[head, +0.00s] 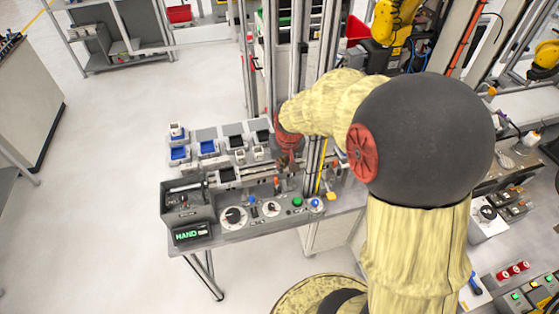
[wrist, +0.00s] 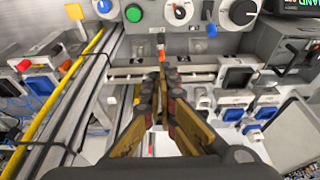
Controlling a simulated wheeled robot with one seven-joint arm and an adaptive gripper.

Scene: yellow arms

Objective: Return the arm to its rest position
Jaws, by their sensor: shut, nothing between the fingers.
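My arm, in a pale yellow padded cover with a dark joint and red parts, reaches from the right of the head view over a workstation (head: 256,222). My gripper (head: 287,163) hangs above the workstation, behind its control panel. In the wrist view, the brown fingers of my gripper (wrist: 163,74) come together at their tips, and nothing shows between them. The fingertips appear over a grey rail (wrist: 130,71) just short of the panel; I cannot tell how far above it they are.
The panel carries dials (head: 234,217), a green button (head: 297,202) and a "HAND" display (head: 189,234). Small trays with blue parts (head: 179,153) stand at the back left. Upright metal posts (head: 297,60) rise close beside my gripper. Open floor (head: 110,150) lies to the left.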

